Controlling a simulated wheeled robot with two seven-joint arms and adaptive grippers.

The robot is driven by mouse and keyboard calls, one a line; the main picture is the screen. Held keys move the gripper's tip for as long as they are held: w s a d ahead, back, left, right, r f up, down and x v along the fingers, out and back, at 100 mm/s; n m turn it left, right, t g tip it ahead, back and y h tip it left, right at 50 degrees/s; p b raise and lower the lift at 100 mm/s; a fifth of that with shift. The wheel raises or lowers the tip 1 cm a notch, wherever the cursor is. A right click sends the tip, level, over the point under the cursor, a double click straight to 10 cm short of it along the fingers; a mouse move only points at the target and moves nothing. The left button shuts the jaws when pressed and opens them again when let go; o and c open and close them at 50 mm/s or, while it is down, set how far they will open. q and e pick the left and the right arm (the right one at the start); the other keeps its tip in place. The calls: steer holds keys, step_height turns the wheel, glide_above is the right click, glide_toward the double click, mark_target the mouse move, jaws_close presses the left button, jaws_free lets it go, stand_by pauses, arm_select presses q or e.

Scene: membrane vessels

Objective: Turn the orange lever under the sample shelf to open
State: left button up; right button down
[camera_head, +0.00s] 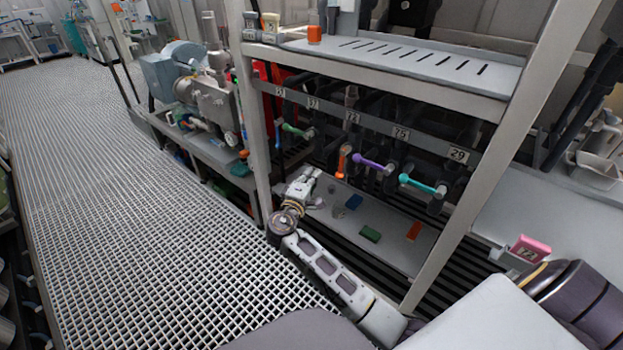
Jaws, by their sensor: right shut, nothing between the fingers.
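My right gripper (312,174) is below and to the left of the orange lever, low over the lower shelf. A gap shows between it and the lever. It is shut and empty. My right arm reaches it from the bottom right. My left gripper is not in view.
A green lever (292,129) is left of the orange one; a purple lever (369,161) and a cyan lever (419,184) are to its right. Small blocks lie on the lower shelf (392,237). Grey frame posts (249,120) stand at both sides. Grating floor (120,230) is open at left.

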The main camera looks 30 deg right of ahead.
mark_target(341, 165)
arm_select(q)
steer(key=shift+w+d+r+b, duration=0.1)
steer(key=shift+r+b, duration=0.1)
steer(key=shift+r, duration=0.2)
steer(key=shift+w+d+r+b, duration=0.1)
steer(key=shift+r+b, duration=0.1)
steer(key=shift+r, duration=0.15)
arm_select(e)
steer(key=w+d, duration=0.1)
steer(key=d, duration=0.6)
steer(key=shift+w, duration=0.2)
steer(key=shift+d+f, duration=0.1)
steer(key=shift+d, duration=0.05)
arm_select(q)
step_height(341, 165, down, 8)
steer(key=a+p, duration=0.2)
steer(key=p, duration=0.1)
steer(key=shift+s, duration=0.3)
arm_select(e)
steer(key=shift+s+d+f+n+g, duration=0.3)
steer(key=shift+s+n, duration=0.3)
steer(key=shift+s, duration=0.05)
